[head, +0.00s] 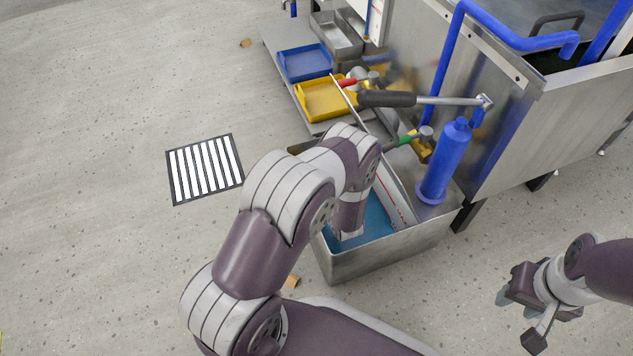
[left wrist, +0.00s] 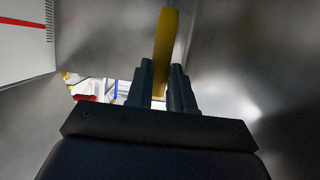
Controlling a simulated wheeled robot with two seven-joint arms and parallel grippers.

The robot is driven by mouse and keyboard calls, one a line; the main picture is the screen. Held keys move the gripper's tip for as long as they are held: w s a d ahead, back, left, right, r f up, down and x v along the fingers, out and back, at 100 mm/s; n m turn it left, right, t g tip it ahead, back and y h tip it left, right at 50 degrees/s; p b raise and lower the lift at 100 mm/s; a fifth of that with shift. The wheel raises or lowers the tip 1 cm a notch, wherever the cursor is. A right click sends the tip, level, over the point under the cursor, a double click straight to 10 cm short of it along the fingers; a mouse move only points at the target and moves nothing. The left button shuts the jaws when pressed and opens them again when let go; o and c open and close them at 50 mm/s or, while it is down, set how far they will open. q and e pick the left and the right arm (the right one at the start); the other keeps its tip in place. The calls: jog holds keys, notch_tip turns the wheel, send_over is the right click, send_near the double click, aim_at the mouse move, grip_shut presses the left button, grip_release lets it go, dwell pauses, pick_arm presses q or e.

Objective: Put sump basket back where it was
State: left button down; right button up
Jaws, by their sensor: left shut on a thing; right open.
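My left arm reaches down into the steel sump tank (head: 385,257), whose bottom shows blue. In the head view the left gripper is hidden inside the tank. In the left wrist view the left gripper (left wrist: 163,85) is shut on a yellow bar (left wrist: 165,38) between its fingers, close to steel walls. No other part of the sump basket shows clearly, and I cannot tell whether the yellow bar is its handle. My right gripper (head: 520,318) is open and empty, over the floor at the lower right, apart from the tank.
A blue cylinder (head: 445,162) stands at the tank's right side. A torque wrench (head: 420,100) and valves lie above its far end. A blue tray (head: 306,63) and yellow tray (head: 325,100) sit behind. A floor grate (head: 204,168) lies left; the floor there is open.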

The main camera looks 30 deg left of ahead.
pick_arm(q)
jog(key=shift+s, duration=0.1)
jog(key=c, duration=1)
grip_release()
jog(key=p+v, duration=0.4)
jog(key=v, duration=0.3)
jog(key=shift+s+d+r, duration=0.15)
jog(key=shift+d+r, duration=0.1)
